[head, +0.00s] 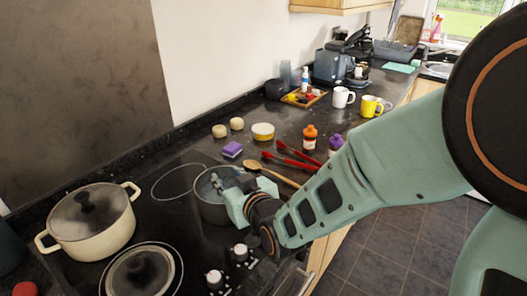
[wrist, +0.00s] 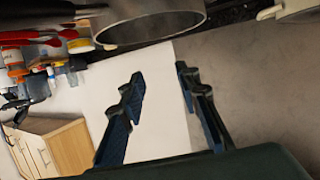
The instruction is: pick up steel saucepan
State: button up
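The steel saucepan (head: 211,212) stands on the dark hob, right of the cream pot. My gripper (head: 226,186) is at its right side in the head view and hides part of it. The saucepan's handle is hard to make out there. In the wrist view the saucepan (wrist: 150,28) is at the top middle, with its rim facing the camera. My gripper (wrist: 160,75) is open, its two dark fingers apart with nothing between them. The fingertips appear below the pan's rim in that picture; I cannot tell whether they touch it.
A purple sponge (head: 232,149), wooden spoon (head: 280,178), red tongs (head: 290,160) and orange-capped bottle (head: 309,138) lie or stand close behind. Hob knobs (head: 240,252) are in front.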

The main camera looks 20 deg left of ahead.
jog(key=g, duration=0.1)
send_near(198, 193)
jog(key=shift+n+g, duration=0.3)
jog(key=shift+n, duration=0.1)
jog(key=shift+p+x, duration=1.05)
jog(key=shift+x, duration=4)
jog(key=shift+w+d+f, duration=0.1)
jog(key=shift+d+f, duration=0.05)
jog(key=shift+f, duration=0.05)
grip_shut()
jog(key=shift+r, duration=0.25)
